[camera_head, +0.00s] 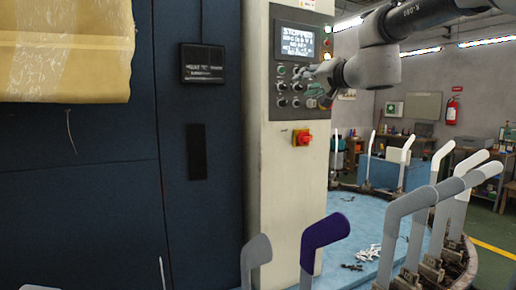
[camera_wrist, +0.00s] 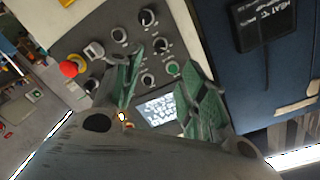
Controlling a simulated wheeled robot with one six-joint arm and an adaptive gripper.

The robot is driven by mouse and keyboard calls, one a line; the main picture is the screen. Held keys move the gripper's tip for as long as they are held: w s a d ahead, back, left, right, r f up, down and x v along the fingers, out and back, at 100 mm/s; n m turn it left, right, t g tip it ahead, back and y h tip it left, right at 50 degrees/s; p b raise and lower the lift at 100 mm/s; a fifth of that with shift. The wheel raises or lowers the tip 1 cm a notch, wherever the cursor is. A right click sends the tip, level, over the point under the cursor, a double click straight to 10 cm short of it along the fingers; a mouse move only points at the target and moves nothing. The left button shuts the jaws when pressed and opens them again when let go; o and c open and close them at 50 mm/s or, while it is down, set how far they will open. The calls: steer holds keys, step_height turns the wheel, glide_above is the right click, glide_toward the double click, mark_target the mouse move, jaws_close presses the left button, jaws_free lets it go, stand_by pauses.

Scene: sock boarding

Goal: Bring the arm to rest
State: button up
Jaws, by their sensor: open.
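My gripper (camera_head: 308,75) is at the upper right of the control panel (camera_head: 272,108), in front of its rows of knobs and buttons. In the wrist view my gripper (camera_wrist: 160,70) has its two green-padded fingers spread apart, with nothing between them. The panel's knobs (camera_wrist: 147,18) and a green button (camera_wrist: 172,68) show beyond the fingertips. I cannot tell whether a fingertip touches the panel. My arm (camera_head: 375,68) reaches in from the upper right. The panel's screen (camera_head: 295,41) reads "STOPPED".
A red emergency button (camera_head: 302,137) sits lower on the pale column. A dark blue cabinet (camera_head: 90,190) stands at the left, with a small black display (camera_head: 203,63). Several sock forms, one with a purple sock (camera_head: 324,232), stand around the blue table (camera_head: 340,215).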

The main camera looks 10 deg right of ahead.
steer(key=s+d+f+n+g, duration=0.15)
steer(key=s+f+g, duration=0.25)
steer(key=s+f, duration=0.5)
steer(key=s+f+n+g, duration=0.2)
steer(key=s+f+g, duration=0.3)
steer(key=f, duration=0.7)
steer(key=s+d+f+g+h, duration=0.1)
steer(key=s+d+f, duration=0.2)
steer(key=s, duration=0.3)
steer(key=s+d+f+n+g+h, duration=0.1)
steer(key=s+d+f+h, duration=0.1)
steer(key=s, duration=0.4)
steer(key=s+d+f+n+g+h, duration=0.1)
steer(key=s+d+f+h, duration=0.1)
steer(key=s+d+f, duration=0.3)
steer(key=shift+s+f+g, duration=0.15)
steer(key=shift+s+g, duration=0.15)
steer(key=shift+s, duration=0.3)
